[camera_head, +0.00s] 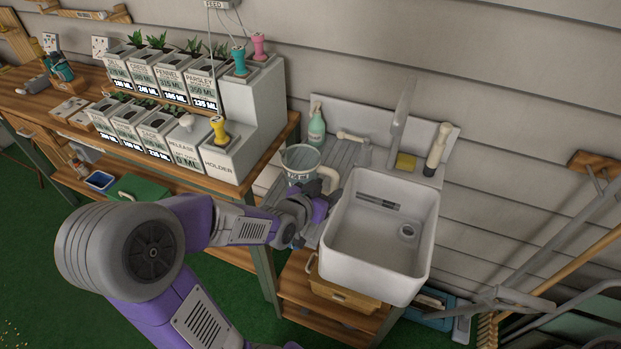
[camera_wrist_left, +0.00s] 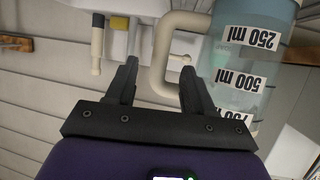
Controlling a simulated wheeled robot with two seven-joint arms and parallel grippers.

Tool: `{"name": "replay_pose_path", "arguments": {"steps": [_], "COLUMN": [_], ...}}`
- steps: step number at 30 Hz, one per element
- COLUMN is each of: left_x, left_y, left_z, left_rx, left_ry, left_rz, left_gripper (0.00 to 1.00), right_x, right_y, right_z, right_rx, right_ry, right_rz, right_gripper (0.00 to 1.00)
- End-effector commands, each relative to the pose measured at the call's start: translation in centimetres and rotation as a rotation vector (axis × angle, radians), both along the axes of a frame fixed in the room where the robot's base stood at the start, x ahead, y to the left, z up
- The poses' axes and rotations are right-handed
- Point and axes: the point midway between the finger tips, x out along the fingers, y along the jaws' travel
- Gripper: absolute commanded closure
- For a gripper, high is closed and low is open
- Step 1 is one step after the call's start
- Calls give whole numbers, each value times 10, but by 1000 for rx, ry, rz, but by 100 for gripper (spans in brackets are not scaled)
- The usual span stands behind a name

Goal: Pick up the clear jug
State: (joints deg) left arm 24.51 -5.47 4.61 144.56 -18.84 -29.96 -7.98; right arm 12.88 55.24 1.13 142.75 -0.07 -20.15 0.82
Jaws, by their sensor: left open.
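The clear jug (camera_head: 300,163) stands on the ribbed drainboard left of the sink, with its pale handle (camera_head: 329,179) toward the right. In the left wrist view the jug (camera_wrist_left: 240,62) shows volume labels such as 250 ml and 500 ml, and its handle (camera_wrist_left: 160,58) reaches in between the fingers. My left gripper (camera_head: 316,200) is close in front of the jug in the head view. In the left wrist view my left gripper (camera_wrist_left: 158,82) is open, with its fingers apart near the handle. I cannot tell whether they touch it. My right gripper is not in view.
The white sink basin (camera_head: 380,235) is right of the jug. A green soap bottle (camera_head: 316,128) and a faucet (camera_head: 400,118) stand behind. The labelled planter block (camera_head: 250,110) rises on the bench to the left. Long-handled tools (camera_head: 560,265) lean at the far right.

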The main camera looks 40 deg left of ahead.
Motion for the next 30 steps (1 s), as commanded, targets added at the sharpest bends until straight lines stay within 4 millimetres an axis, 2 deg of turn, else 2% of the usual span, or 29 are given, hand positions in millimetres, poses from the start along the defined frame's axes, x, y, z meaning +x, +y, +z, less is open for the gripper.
{"name": "replay_pose_path", "arguments": {"steps": [10, 20, 30], "left_x": [41, 46, 46], "left_y": [1, 1, 1], "left_z": [-21, -22, -22], "left_rx": [-1, 0, 0], "left_ry": [1, 0, 0], "left_rz": [-1, 0, 0], "left_gripper": [47, 49, 100], "right_x": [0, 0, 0], "right_y": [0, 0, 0], "right_z": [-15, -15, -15], "right_rx": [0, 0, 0], "right_ry": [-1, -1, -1], "right_rz": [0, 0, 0], "right_gripper": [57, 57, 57]}}
